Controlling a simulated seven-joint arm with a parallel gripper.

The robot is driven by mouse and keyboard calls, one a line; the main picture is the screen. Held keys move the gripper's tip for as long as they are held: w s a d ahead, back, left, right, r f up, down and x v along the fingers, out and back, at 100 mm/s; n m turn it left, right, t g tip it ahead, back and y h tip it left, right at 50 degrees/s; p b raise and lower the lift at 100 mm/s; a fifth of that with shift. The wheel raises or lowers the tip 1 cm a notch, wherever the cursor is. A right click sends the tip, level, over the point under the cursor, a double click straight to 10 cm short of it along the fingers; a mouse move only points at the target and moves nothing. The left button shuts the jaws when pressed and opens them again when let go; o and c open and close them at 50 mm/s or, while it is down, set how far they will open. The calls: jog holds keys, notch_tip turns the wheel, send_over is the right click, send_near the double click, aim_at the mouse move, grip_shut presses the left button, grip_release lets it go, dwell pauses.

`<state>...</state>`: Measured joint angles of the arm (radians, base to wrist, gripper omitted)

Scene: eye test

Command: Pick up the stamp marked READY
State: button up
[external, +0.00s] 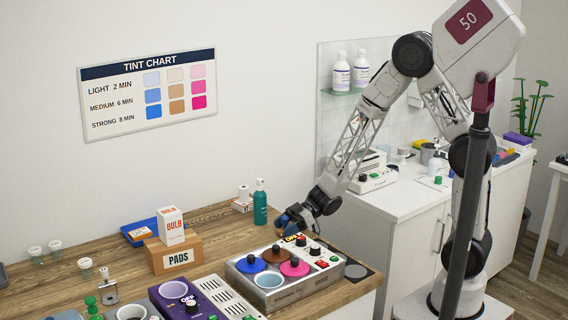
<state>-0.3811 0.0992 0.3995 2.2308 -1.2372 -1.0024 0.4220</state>
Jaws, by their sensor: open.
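I cannot make out any stamp marked READY in the external view. A small metal piece with a light knob-like top (108,286) stands at the lower left, and a green knobbed piece (92,305) is beside it; no lettering on either is legible. My gripper (287,224) is at the end of the arm, low over the back of a metal warmer box (290,291), far to the right of those pieces. It is open; its fingertips are small and dark, and I see nothing held between them.
The warmer holds blue (251,265), brown (275,254) and pink (294,267) lids and a pale open pot (268,280). A purple unit (190,299) stands to its left. A PADS box (173,253) and a teal bottle (260,203) stand behind. Bare wooden counter (222,237) lies between.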

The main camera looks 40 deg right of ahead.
aim_at(286, 216)
jog(key=c, duration=1)
jog(key=shift+r, duration=0.15)
jog(key=shift+r, duration=0.75)
notch_tip(286, 216, up, 2)
jog(key=s+d, duration=0.3)
jog(key=s, duration=0.1)
jog(key=s+d, duration=0.3)
jog(key=s, duration=0.2)
jog(key=s+d+r, duration=0.1)
jog(key=s+d, duration=0.2)
jog(key=s, duration=0.1)
jog(key=shift+s+r, duration=0.1)
jog(key=shift+s, duration=0.05)
